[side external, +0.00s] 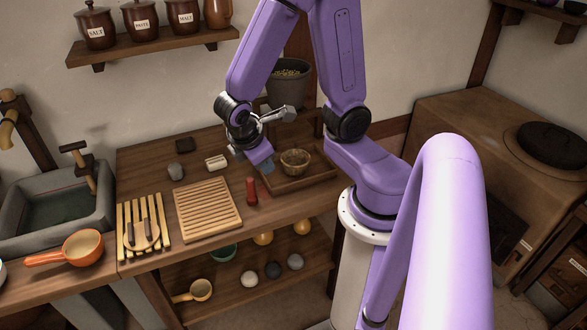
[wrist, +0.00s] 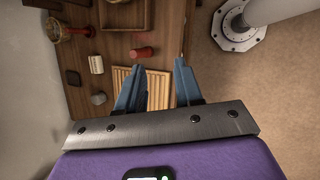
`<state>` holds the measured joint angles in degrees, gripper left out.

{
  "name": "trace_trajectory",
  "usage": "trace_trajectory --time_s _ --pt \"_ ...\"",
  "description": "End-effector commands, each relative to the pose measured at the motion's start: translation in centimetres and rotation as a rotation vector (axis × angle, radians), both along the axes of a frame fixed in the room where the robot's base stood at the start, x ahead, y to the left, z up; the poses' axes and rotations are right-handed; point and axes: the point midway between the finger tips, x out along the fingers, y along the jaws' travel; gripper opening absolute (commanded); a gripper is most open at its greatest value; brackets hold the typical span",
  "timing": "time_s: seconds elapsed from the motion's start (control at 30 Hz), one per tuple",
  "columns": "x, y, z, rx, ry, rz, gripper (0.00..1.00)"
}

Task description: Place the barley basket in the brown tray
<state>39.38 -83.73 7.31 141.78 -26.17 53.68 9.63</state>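A small round brown basket (side external: 295,162) shows in the side view and appears to sit inside the brown tray (side external: 318,181), towards its left part. What it holds is not clear.
A dark pot with yellow grain (side external: 288,78) stands behind the tray by the wall. A red mill (side external: 251,191), slatted board (side external: 208,208), cream block (side external: 216,163) and grey stone (side external: 176,171) lie left. A sink (side external: 50,205) is far left. A jar shelf (side external: 150,47) hangs above.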

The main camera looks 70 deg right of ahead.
Motion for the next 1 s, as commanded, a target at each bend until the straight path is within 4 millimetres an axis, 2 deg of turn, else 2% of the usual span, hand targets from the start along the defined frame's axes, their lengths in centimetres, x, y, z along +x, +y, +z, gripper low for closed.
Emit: trace_trajectory --time_s 0.1,0.2,0.3,0.43,0.6,1.0 --pt "-2.7 2.7 1.8 0.161 -0.015 0.037 0.35" --pt "-5.2 4.6 3.1 0.287 -0.006 0.072 0.35" --pt "-7.5 6.1 4.3 0.394 0.012 0.105 0.35" --pt "-9.6 7.1 5.3 0.484 0.033 0.134 0.35" --pt "-10.5 7.6 5.8 0.522 0.046 0.148 0.35" --pt "-10.5 7.6 5.7 0.520 0.045 0.146 0.35"
